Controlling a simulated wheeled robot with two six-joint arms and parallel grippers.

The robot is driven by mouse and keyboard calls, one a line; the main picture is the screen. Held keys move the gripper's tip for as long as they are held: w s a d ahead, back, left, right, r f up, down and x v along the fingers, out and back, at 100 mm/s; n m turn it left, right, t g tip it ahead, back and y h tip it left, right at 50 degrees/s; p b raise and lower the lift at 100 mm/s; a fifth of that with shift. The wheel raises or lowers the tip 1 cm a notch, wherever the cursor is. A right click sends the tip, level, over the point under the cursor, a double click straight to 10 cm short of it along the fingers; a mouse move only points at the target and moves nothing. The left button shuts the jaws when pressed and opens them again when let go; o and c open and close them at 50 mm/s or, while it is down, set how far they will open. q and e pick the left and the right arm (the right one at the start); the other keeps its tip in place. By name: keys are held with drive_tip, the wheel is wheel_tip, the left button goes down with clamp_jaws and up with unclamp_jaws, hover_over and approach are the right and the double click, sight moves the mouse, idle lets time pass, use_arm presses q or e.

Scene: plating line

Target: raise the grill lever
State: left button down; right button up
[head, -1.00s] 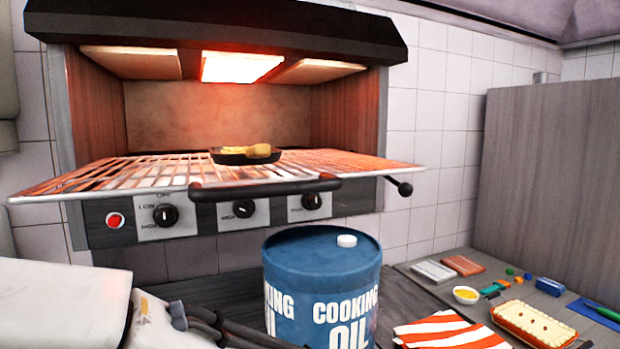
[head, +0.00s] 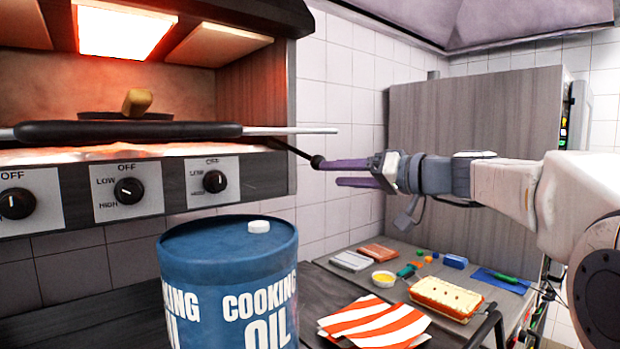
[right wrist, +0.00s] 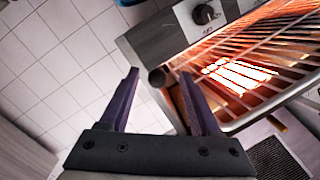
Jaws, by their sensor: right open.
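The grill lever (head: 296,152) is a thin black rod with a round black knob at its end. It sticks out at the right side of the grill (head: 262,172) and slopes down toward the knob. My right gripper (head: 345,173) is open, with its purple fingers pointing left at the knob. In the right wrist view, the lever's knob (right wrist: 157,77) shows between the fingertips of the right gripper (right wrist: 158,85). I cannot tell whether a finger touches it. My left gripper is not in view.
A dark pan (head: 92,116) with food sits on the grill rack, behind the black front handle (head: 130,132). A blue cooking oil drum (head: 225,235) stands below. Right of it, the counter holds a striped cloth (head: 372,322), a pie dish (head: 446,298) and a small bowl (head: 383,279).

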sight(311, 158)
drive_tip(key=shift+t, duration=0.6)
drive_tip(key=w+a+p, duration=0.1)
drive_tip(key=w, duration=0.1)
drive_tip(key=w+a+r+p, duration=0.1)
drive_tip(key=w+a+p, duration=0.1)
drive_tip(key=w, duration=0.1)
drive_tip(key=w+a+r+p, duration=0.1)
drive_tip(key=w+a+p, duration=0.1)
drive_tip(key=shift+w+r, duration=0.25)
drive_tip(key=shift+w+a+f, duration=0.1)
drive_tip(key=shift+w+a, duration=0.1)
drive_tip(key=shift+w, duration=0.05)
clamp_jaws()
idle(0.5)
